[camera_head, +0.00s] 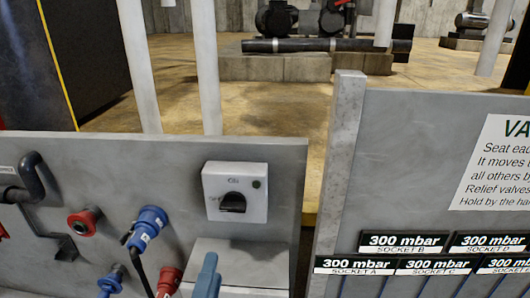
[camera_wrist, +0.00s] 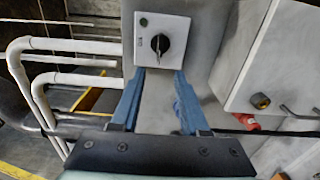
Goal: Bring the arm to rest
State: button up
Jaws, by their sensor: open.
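My gripper (camera_wrist: 158,74) is open and empty. Its two blue fingers reach forward on either side in the wrist view, with a gap between them. A light grey switch box (camera_wrist: 161,40) with a black rotary knob (camera_wrist: 160,43) shows just beyond the fingertips. I cannot tell whether the fingertips touch it. In the head view the switch box (camera_head: 235,192) is on the grey left panel (camera_head: 150,170). A blue part of my gripper (camera_head: 207,275) shows below it at the bottom edge. The rest of my arm is out of that view.
A blue plug (camera_head: 148,226) with a black cable and red connectors (camera_head: 84,221) sit left of the gripper. A dark bent handle (camera_head: 36,185) is at far left. The right panel (camera_head: 400,150) carries socket labels. White pipes (camera_head: 138,60) rise behind the left panel.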

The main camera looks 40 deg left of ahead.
jog(key=w+d+r+m+t+h+b, duration=0.3)
jog(key=w+d+r+m+t+b, duration=0.35)
jog(key=w+d+r+m, duration=0.35)
jog(key=s+d+r+m+t+h+b, duration=0.1)
jog(key=d+r+m+t+h+b, duration=0.1)
jog(key=d+r+m, duration=0.4)
jog(key=s+d+r+m+t+h+b, duration=0.2)
jog(key=d+r+m+t+h+b, duration=0.1)
jog(key=d+r+m, duration=0.4)
notch_tip(320, 180, up, 2)
jog(key=shift+s+d+r+m+h, duration=0.1)
jog(key=shift+s+d+m+h, duration=0.2)
jog(key=shift+m+h, duration=0.35)
